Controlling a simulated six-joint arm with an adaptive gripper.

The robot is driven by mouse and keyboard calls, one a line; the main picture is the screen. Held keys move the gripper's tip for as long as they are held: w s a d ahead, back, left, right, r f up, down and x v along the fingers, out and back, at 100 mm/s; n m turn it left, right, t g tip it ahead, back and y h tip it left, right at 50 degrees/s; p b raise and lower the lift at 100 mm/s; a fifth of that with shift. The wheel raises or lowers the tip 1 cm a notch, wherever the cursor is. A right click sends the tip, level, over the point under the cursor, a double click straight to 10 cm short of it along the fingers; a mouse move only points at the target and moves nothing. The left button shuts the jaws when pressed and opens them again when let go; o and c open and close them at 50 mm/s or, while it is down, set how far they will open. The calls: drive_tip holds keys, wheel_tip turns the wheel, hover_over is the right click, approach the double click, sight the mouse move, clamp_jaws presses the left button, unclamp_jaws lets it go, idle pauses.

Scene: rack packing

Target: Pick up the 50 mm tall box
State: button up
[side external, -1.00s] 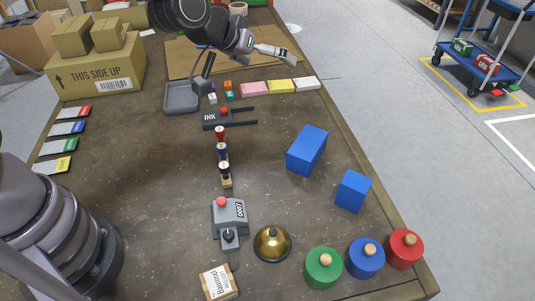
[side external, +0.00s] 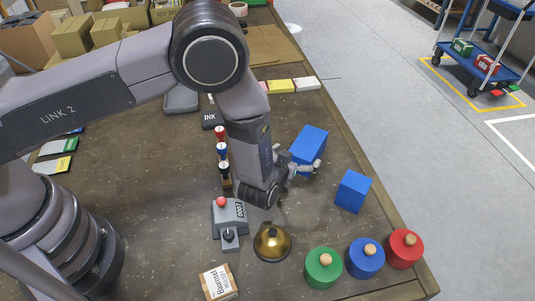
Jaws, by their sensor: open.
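Two blue boxes stand on the brown table in the side external view. The larger blue box (side external: 310,141) is at the right of the table's middle. The smaller blue box (side external: 353,191) is nearer the camera, by the right edge. The picture does not settle which one is 50 mm tall. My gripper (side external: 317,168) is open and empty, with its fingers pointing right. It overlaps the lower front of the larger box and hides part of it; I cannot tell if it touches. The smaller box is a short way right of the fingertips.
Stamps (side external: 221,151) are left of my wrist. Bare table (side external: 335,228) lies below the smaller box.

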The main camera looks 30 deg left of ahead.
sight(306, 146)
drive_tip(key=x, duration=0.7)
drive_tip(key=shift+w+r, duration=0.1)
drive_tip(key=shift+w, duration=0.2)
drive_tip(key=c, duration=1.3)
drive_tip(key=shift+o, duration=0.2)
